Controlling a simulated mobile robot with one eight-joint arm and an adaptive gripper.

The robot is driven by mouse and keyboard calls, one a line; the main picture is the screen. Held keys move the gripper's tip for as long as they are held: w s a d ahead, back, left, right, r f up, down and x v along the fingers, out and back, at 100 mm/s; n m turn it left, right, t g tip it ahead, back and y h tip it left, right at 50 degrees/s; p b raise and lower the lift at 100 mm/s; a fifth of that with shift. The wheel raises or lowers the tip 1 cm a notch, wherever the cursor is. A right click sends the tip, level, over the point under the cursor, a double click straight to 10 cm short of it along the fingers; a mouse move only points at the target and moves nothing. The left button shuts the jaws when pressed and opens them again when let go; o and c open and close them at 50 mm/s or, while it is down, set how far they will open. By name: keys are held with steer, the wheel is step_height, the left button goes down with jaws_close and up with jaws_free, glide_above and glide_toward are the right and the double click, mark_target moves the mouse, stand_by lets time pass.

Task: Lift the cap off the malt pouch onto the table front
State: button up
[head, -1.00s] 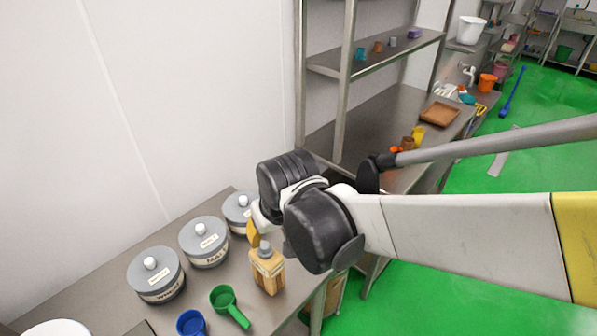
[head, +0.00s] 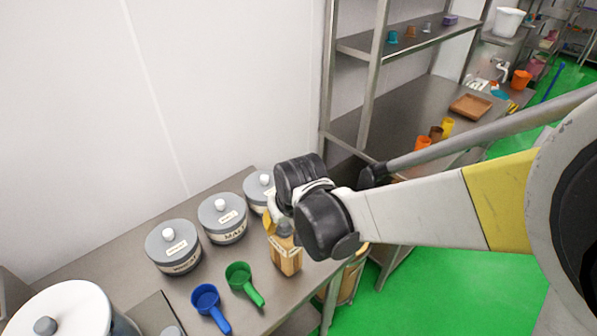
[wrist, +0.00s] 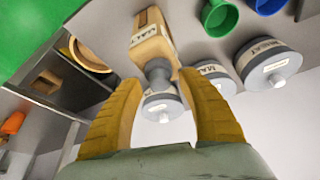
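The malt pouch (head: 286,258) is a tan upright pack near the right edge of the steel table (head: 180,285). Its "MALT" label shows in the wrist view (wrist: 148,35). Its grey cap (wrist: 158,70) is on the pouch's neck; in the head view the cap (head: 284,228) is partly covered by my gripper. My gripper (wrist: 158,80) is open, with its yellow fingers on either side of the cap and gaps showing beside it. In the head view one yellow finger (head: 268,222) shows beside the cap.
Several grey-lidded jars (head: 222,217) stand behind and left of the pouch. A green scoop (head: 240,276) and a blue scoop (head: 207,299) lie at its left. A large lidded pot (head: 75,312) is at lower left. A steel shelf (head: 350,90) rises behind my arm.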

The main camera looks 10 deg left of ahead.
steer(key=c, duration=0.7)
steer(key=shift+o, duration=0.2)
